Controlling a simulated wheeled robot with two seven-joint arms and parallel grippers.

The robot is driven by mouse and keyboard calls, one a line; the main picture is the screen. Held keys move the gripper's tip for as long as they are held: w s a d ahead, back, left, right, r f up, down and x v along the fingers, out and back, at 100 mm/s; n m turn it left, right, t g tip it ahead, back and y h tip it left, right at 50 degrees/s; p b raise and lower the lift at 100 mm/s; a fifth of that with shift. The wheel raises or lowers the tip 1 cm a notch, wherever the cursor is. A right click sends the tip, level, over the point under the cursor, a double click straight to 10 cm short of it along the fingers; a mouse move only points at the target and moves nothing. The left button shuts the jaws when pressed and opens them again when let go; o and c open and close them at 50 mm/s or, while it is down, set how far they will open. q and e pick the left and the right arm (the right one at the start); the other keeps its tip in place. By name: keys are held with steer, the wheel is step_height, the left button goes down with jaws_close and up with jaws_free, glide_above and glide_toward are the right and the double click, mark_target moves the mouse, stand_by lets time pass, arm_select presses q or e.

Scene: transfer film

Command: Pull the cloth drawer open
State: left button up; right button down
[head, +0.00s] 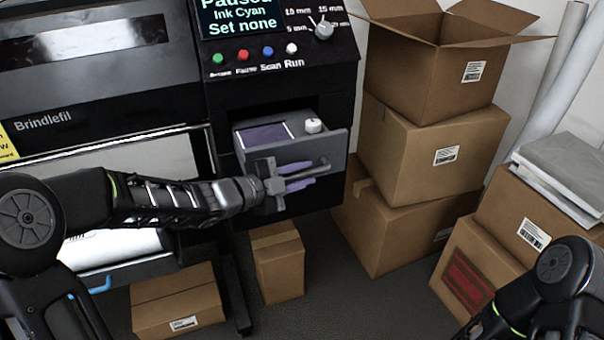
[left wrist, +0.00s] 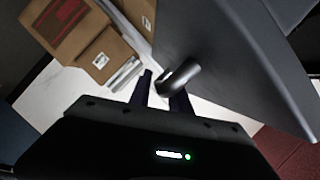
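The cloth drawer (head: 338,146) sticks out of the black printer's front, below its control panel. A folded purple cloth (head: 265,137) and a round white-topped item (head: 313,125) lie in it. My left gripper (head: 298,178) is at this handle, with one finger above and one below the bar. My right gripper is out of view; only part of that arm shows at lower right.
Stacked cardboard boxes (head: 437,150) stand right of the drawer. Small boxes (head: 278,262) and (head: 178,300) a wider box sit on the floor below. The printer's control panel (head: 275,55) is above the drawer. Dark floor (head: 345,290) is free in front.

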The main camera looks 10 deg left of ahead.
arm_select(q)
steer(key=v, duration=0.7)
steer(key=shift+s+a, duration=0.25)
steer(key=shift+s, duration=0.05)
stand_by(0.4)
